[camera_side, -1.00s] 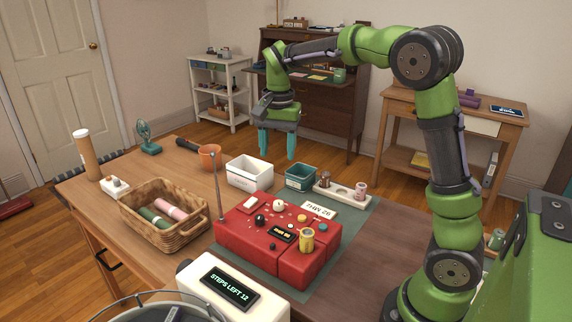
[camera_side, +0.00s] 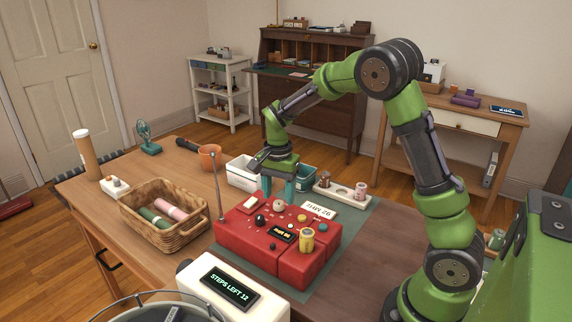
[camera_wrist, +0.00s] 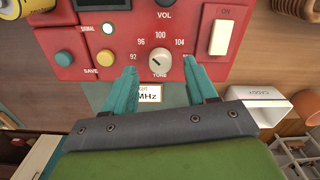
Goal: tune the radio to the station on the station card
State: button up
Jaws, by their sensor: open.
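The red radio (camera_side: 238,239) stands on a green mat on the table. Its pale TUNE knob (camera_wrist: 160,64) is ringed by numbers; 92, 96, 100 and 104 are readable, and a finger partly covers the last one. I cannot tell where the knob points. My gripper (camera_side: 278,198) is open above the radio's far edge, with its teal fingers on either side of the knob in the wrist view. The station card (camera_side: 319,211) lies beside the radio; it appears to read 92 MHz upside down. In the wrist view my gripper hides part of it.
A white bin (camera_side: 240,180), wicker basket (camera_side: 190,236) and white peg tray (camera_side: 341,193) stand nearby. A counter (camera_side: 229,290) reads STEPS LEFT 12.

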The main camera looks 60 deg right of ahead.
aim_at(279, 205)
jog(key=shift+f, duration=1.2)
jog(key=c, duration=1.1)
jog(key=shift+o, duration=0.2)
jog(key=shift+n, duration=0.4)
jog(key=n, duration=0.4)
jog(key=shift+n, duration=2.1)
